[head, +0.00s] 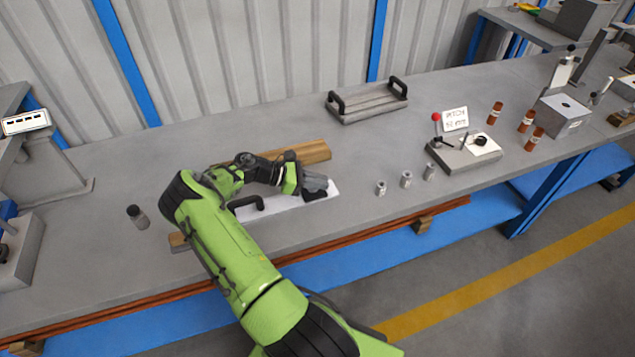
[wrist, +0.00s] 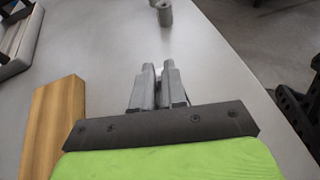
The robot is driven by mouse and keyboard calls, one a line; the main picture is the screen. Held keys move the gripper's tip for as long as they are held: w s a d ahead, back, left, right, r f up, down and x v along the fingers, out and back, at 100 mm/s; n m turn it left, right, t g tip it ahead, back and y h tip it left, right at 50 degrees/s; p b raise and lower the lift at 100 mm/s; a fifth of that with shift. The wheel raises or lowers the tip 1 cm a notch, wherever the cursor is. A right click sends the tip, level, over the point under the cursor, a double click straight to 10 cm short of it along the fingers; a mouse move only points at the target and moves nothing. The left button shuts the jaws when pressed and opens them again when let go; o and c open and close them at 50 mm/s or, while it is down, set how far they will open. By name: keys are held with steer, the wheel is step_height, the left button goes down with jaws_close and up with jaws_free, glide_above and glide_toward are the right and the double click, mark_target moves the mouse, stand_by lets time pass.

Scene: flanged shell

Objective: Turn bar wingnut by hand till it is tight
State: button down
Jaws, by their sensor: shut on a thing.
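My gripper (head: 316,190) is low over the front middle of the bench, above a pale plate (head: 285,205) with a black handle (head: 247,203). In the wrist view the two grey fingers of my gripper (wrist: 157,84) are close together with a narrow gap. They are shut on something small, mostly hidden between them. Its place fits the bar wingnut, but I cannot make out its shape or whether it is tight. The flanged shell cannot be picked out clearly under my arm.
A wooden block (head: 301,152) lies behind my gripper; it shows at left in the wrist view (wrist: 54,125). Three small grey cylinders (head: 406,180) stand to the right. A grey tray with black handles (head: 367,103) stands behind. The bench's front edge is close.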

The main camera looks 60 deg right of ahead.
steer(key=m+y+b, duration=0.1)
steer(key=y, duration=0.1)
steer(key=m+g+y+b, duration=0.1)
steer(key=m+y, duration=0.1)
steer(key=shift+s+a+f+m+g, duration=0.1)
steer(key=shift+s+f+m+g, duration=0.05)
steer(key=shift+m+g, duration=0.15)
steer(key=m+y+b, duration=0.2)
steer(key=y+b, duration=0.1)
steer(key=shift+a+f+m, duration=0.15)
steer(key=shift+a+m, duration=0.1)
steer(key=shift+m, duration=0.05)
steer(key=shift+a+m+y+b, duration=0.1)
steer(key=shift+m+y+b, duration=0.3)
steer(key=shift+y+b, duration=0.15)
steer(key=shift+r, duration=0.25)
steer(key=shift+a+r, duration=0.1)
stand_by(0.5)
steer(key=c, duration=1.3)
jaws_free()
steer(key=shift+o, duration=0.2)
